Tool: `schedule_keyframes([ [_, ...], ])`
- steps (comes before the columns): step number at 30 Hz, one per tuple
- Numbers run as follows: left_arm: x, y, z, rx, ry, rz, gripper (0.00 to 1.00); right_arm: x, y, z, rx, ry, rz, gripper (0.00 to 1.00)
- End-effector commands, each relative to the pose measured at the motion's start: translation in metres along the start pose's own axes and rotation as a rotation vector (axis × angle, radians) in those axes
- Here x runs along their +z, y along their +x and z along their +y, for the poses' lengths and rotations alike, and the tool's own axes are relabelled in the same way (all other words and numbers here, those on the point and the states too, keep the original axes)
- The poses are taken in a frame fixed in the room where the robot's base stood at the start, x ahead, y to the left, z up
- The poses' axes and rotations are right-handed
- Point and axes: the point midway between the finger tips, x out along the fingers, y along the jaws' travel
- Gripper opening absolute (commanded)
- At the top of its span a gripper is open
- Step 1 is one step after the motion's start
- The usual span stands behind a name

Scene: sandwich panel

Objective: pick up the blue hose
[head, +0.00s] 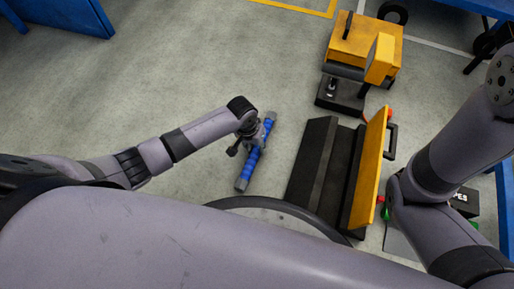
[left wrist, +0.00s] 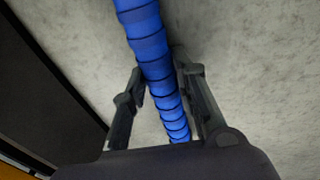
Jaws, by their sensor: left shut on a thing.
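The blue hose (head: 253,158) is a ribbed, straight piece with grey ends, seen over the concrete floor left of the black and yellow case. My left gripper (head: 262,137) is at the hose, around its middle to upper part. In the left wrist view the blue hose (left wrist: 156,62) runs from the top down between the two fingers of my left gripper (left wrist: 164,88), which are shut on it. Whether the hose touches the floor cannot be told. My right arm shows at the right edge, but its gripper is not seen.
An open black and yellow case (head: 328,165) stands right of the hose. A yellow machine (head: 362,42) stands behind it. A blue panel (head: 62,18) is at the top left. The concrete floor (head: 150,70) at left and centre is clear.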

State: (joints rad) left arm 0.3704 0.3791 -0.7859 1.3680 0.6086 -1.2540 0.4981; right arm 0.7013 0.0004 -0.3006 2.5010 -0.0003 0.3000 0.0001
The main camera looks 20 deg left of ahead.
Motion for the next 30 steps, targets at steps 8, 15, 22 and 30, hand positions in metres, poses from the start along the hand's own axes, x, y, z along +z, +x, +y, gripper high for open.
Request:
schedule_keyframes([
  [8, 0.0, 0.0, 0.0, 0.0, 0.001, 0.0, 0.0, 0.0, 0.0, 0.0, 0.0, 0.0, 0.0, 0.4],
  [15, -0.001, -0.001, 0.001, 0.001, 0.002, 0.001, 0.0, 0.0, 0.0, 0.0, 0.0, 0.0, -0.001, 0.4],
  [22, -0.001, -0.003, 0.001, 0.0, 0.001, 0.002, 0.0, 0.001, 0.001, 0.001, 0.0, 0.0, -0.001, 0.4],
  [30, -0.004, -0.028, 0.004, 0.001, 0.001, 0.003, 0.0, 0.009, 0.016, 0.005, 0.006, 0.001, -0.009, 0.4],
])
